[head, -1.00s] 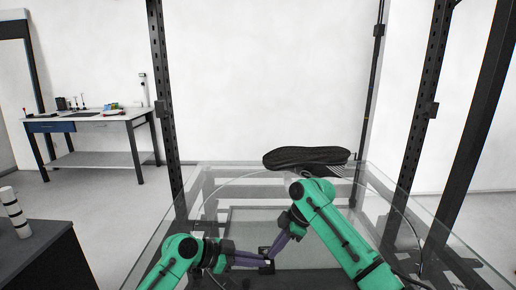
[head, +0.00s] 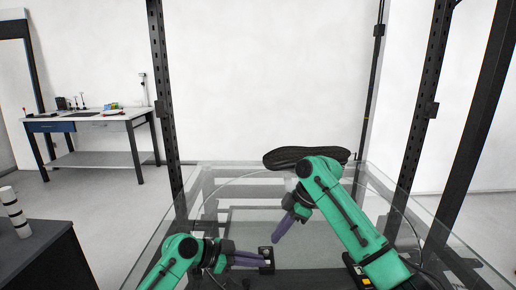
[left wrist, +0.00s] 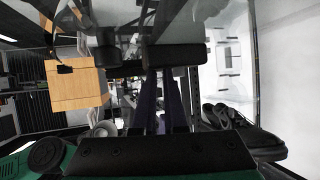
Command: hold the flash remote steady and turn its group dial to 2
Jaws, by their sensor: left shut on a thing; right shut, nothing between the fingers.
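The flash remote (head: 265,253) is a small dark block at the tips of my left gripper (head: 262,263), near the front of the glass table. The left gripper's purple fingers are shut on it. In the left wrist view the fingers reach up to a dark block, likely the remote (left wrist: 176,57). My right gripper (head: 276,240) is shut and empty, pointing down and left, just above and right of the remote and apart from it. The group dial and its setting are too small to read.
A black shoe (head: 300,156) lies at the back of the glass table (head: 225,182). Dark upright posts (head: 168,100) frame the table. A workbench (head: 90,115) stands far left, and a dark cabinet (head: 40,255) is at the left front. The left wrist view shows a cardboard box (left wrist: 75,88).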

